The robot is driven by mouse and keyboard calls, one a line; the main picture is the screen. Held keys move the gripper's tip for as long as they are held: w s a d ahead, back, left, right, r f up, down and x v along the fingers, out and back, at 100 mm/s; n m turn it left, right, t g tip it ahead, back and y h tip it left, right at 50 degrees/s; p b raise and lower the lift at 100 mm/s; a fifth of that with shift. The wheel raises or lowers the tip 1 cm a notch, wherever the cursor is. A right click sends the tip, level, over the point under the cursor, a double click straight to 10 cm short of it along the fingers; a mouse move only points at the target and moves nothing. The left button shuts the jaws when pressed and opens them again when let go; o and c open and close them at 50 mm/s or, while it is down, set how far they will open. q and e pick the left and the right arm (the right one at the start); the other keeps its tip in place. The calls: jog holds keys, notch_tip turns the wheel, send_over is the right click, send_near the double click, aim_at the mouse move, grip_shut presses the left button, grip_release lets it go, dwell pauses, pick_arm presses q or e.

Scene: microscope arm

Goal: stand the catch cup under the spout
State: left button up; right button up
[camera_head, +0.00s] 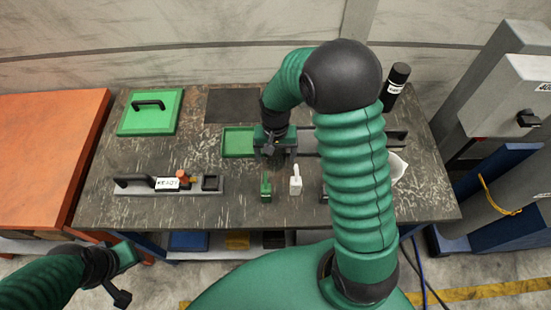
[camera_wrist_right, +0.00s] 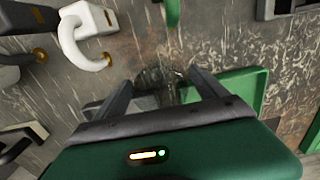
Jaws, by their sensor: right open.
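My right gripper (camera_head: 272,152) points down over the middle of the table, by the shallow green tray (camera_head: 237,142). In the right wrist view its two fingers (camera_wrist_right: 160,78) are apart. A dim, see-through round shape (camera_wrist_right: 160,80) shows between them; I cannot tell whether it is the catch cup or whether the fingers touch it. A white curved spout (camera_wrist_right: 88,40) with a brass end stands nearby, and also shows in the head view (camera_head: 296,181). A green upright piece (camera_head: 265,187) stands left of it. My left gripper (camera_head: 123,260) hangs off the table's front left; its jaws are unclear.
A green lid-like panel with a black handle (camera_head: 151,112) lies at the back left. A fixture labelled READY (camera_head: 168,184) sits at the front left. A dark mat (camera_head: 233,105) lies at the back. A black bottle (camera_head: 396,84) stands at the back right. My right arm hides much of the right side.

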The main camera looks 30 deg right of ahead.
jog(key=c, duration=1.6)
jog(key=shift+r, duration=0.1)
